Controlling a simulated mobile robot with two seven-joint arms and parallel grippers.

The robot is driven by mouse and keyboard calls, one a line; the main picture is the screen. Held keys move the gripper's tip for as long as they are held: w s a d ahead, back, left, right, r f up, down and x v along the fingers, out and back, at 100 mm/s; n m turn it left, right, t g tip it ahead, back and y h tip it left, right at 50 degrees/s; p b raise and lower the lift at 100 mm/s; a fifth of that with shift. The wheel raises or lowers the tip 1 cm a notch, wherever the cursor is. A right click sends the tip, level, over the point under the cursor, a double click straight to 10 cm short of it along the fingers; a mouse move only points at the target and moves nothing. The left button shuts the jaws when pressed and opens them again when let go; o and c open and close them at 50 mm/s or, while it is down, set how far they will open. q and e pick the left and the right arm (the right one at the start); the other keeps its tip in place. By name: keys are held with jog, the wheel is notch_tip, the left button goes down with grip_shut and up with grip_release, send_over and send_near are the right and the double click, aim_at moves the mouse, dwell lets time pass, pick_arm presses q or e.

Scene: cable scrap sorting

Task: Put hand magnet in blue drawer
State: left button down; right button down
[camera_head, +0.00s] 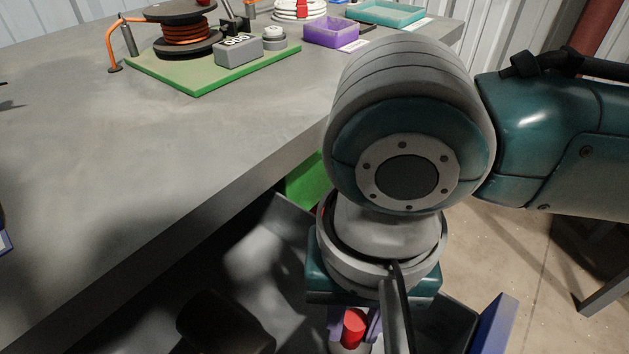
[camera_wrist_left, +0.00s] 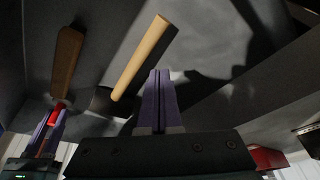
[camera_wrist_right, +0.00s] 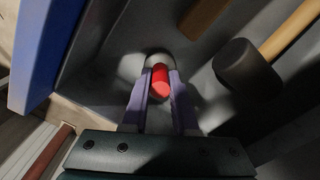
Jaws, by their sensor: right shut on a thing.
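The hand magnet has a red handle (camera_wrist_right: 160,80) and a pale round base. My right gripper (camera_wrist_right: 152,92) is shut on the red handle between its purple fingers. In the head view the red handle (camera_head: 354,327) shows under my right wrist, inside the outline of the open drawer. The drawer's blue front (camera_wrist_right: 48,45) stands at left in the right wrist view and at lower right in the head view (camera_head: 497,322). I cannot tell whether the magnet touches the drawer floor. My left gripper (camera_wrist_left: 158,78) has its fingers together and empty; tools with wooden handles show beyond it.
A black-headed mallet (camera_wrist_right: 245,70) lies in the drawer close to the magnet. The grey workbench (camera_head: 140,180) lies left of my right arm. It bears a green board (camera_head: 195,82) with a cable spool, a purple tray (camera_head: 331,33) and a teal tray (camera_head: 390,13).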

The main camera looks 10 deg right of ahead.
pick_arm(q)
jog(key=shift+d, duration=0.1)
pick_arm(e)
jog(key=shift+f, duration=0.15)
jog(key=c, duration=0.7)
grip_release()
jog(key=shift+r, duration=0.2)
notch_tip(320, 180, up, 11)
jog(key=p, duration=0.5)
pick_arm(q)
jog(key=shift+r, duration=2.45)
pick_arm(e)
jog(key=shift+r, duration=0.5)
